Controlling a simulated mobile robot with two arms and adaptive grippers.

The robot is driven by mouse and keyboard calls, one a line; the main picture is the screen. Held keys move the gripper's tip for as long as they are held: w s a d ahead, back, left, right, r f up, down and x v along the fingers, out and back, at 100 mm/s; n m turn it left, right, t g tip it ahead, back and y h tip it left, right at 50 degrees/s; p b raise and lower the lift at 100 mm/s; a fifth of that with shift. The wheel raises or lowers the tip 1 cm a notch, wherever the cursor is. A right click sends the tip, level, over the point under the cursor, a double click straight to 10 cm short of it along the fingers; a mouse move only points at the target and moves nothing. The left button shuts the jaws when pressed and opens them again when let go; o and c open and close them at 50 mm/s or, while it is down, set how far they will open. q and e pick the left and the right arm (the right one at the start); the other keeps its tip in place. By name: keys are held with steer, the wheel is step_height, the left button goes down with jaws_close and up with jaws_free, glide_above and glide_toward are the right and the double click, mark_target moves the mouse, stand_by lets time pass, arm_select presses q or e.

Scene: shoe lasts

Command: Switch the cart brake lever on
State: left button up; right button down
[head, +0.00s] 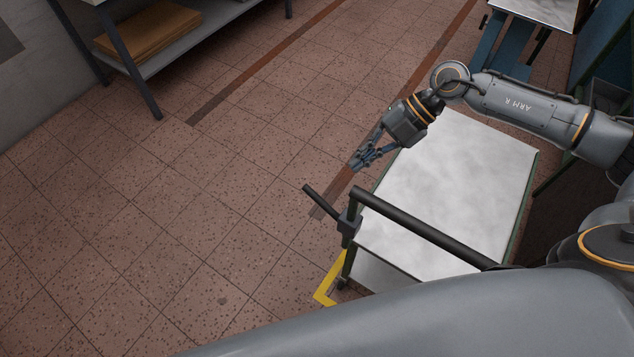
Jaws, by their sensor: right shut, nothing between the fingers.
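The cart (462,185) has a pale top, a green frame and a black push handle (420,225) along its near side. The brake lever (321,204) is a short black bar. It sticks out to the upper left from a dark block (348,226) at the cart's near left corner. My right gripper (358,161) is shut and empty. It is beyond the lever, near the cart's left edge, and appears apart from both. My left gripper is not in view.
Tiled floor (180,220) lies open to the left. A yellow corner marking (328,284) is on the floor by the cart's near left leg. A shelf rack (205,35) with brown sheets stands at the upper left. Another pale-topped table (540,10) stands at the upper right.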

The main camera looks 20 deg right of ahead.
steer(key=w+f, duration=0.1)
steer(key=w, duration=0.1)
steer(key=p, duration=0.3)
glide_above(322, 203)
steer(key=d, duration=0.1)
steer(key=f, duration=0.6)
steer(key=shift+s+f, duration=0.2)
steer(key=shift+f, duration=0.15)
steer(key=f, duration=0.1)
steer(key=w+f, duration=0.1)
steer(key=f, duration=0.1)
steer(key=shift+w+a, duration=0.3)
steer(key=shift+w, duration=0.05)
steer(key=shift+w+f, duration=0.2)
steer(key=shift+f, duration=0.25)
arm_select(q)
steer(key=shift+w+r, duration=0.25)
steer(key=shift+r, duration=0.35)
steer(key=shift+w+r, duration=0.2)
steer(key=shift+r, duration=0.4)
